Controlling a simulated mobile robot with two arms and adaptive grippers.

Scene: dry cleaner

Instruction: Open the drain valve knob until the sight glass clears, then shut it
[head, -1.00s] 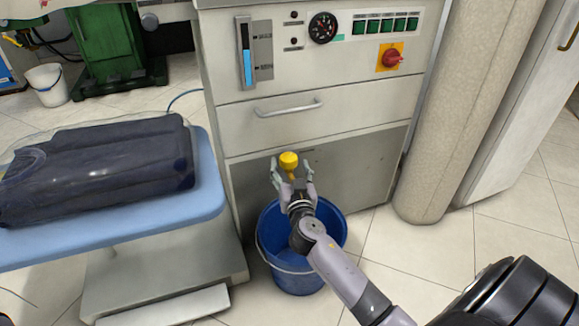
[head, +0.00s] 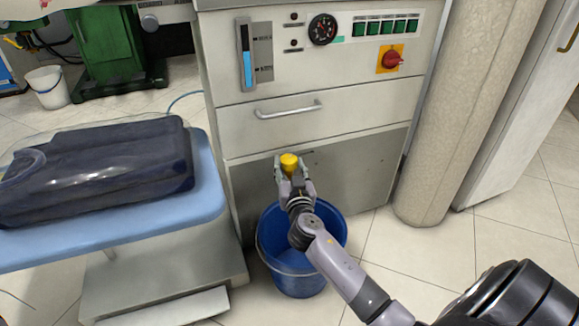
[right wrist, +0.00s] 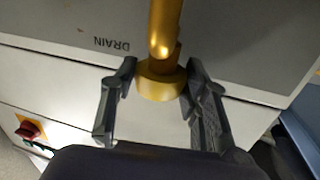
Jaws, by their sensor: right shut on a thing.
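The yellow drain valve knob (head: 289,162) sits low on the grey machine's front, above a blue bucket (head: 270,244). It also shows in the right wrist view (right wrist: 161,84), beside a "DRAIN" label and below a brass-coloured pipe. My right gripper (head: 292,172) is shut on the knob, with one finger on each side. The fingers also show in the right wrist view (right wrist: 160,92). The sight glass (head: 246,72) is an upright tube at the machine's upper left, with blue liquid in its lower part. My left gripper is not in view.
A blue padded board (head: 208,190) with a dark wrapped bundle (head: 100,170) stands left of the machine. A drawer handle (head: 289,109) sticks out above the knob. A thick beige column (head: 450,110) stands to the right.

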